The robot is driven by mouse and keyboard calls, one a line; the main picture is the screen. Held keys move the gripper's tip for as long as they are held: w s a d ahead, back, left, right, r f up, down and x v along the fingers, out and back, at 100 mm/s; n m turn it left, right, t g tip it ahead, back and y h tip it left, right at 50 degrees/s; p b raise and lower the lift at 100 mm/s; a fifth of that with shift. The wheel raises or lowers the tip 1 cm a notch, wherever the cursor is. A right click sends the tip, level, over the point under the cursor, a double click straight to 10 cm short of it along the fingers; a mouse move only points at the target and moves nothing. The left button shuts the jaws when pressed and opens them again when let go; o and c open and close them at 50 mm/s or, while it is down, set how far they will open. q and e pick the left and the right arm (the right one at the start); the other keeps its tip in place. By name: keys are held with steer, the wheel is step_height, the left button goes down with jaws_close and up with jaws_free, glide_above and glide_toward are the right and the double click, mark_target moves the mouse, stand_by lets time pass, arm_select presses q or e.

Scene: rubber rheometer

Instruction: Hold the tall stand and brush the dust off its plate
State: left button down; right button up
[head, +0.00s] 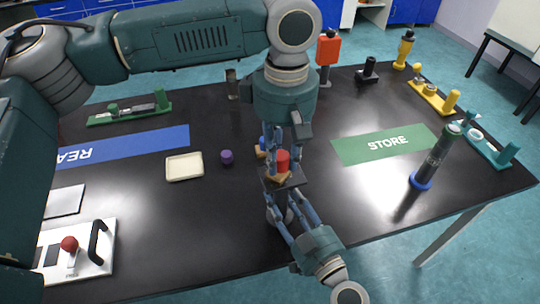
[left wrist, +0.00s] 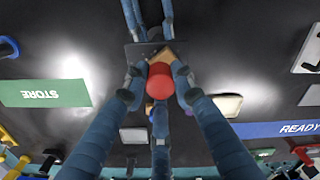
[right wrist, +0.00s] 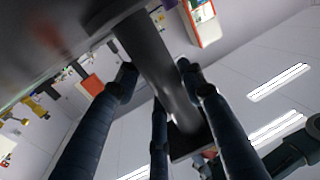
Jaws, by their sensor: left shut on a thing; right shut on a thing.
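The tall stand's square dark plate (head: 296,180) shows near the middle of the table in the head view, and behind the brush in the left wrist view (left wrist: 136,52). My right gripper (head: 282,208) is below the plate, shut on the stand's dark column (right wrist: 158,68). My left gripper (head: 281,158) comes from above, shut on a brush with a red handle (head: 283,160) and a wooden block (left wrist: 163,56). The brush is over the plate; I cannot tell whether its bristles touch. Dust on the plate cannot be made out.
A green STORE mat (head: 386,144) lies right and a blue READY mat (head: 125,147) left. A cream tray (head: 184,167) and a purple cylinder (head: 227,157) lie left of the plate. A dark cylinder on a blue base (head: 421,180) stands right. Several fixtures line the back right.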

arm_select(q)
steer(key=shift+w+d, duration=0.35)
steer(key=shift+d, duration=0.5)
steer(key=shift+w+d, duration=0.3)
steer(key=shift+d, duration=0.55)
steer(key=shift+w+d, duration=0.15)
steer(key=shift+s+a+f, duration=0.1)
steer(key=shift+s+a, duration=0.1)
steer(key=shift+a, duration=0.05)
steer(key=shift+s+a, duration=0.4)
steer(key=shift+a, duration=0.65)
steer(key=shift+s+a, duration=0.35)
steer(key=shift+a, duration=0.65)
steer(key=shift+s+a, duration=0.4)
steer(key=shift+a, duration=0.65)
steer(key=shift+a+r, duration=0.15)
steer(key=shift+r, duration=0.05)
step_height(320, 180, up, 8)
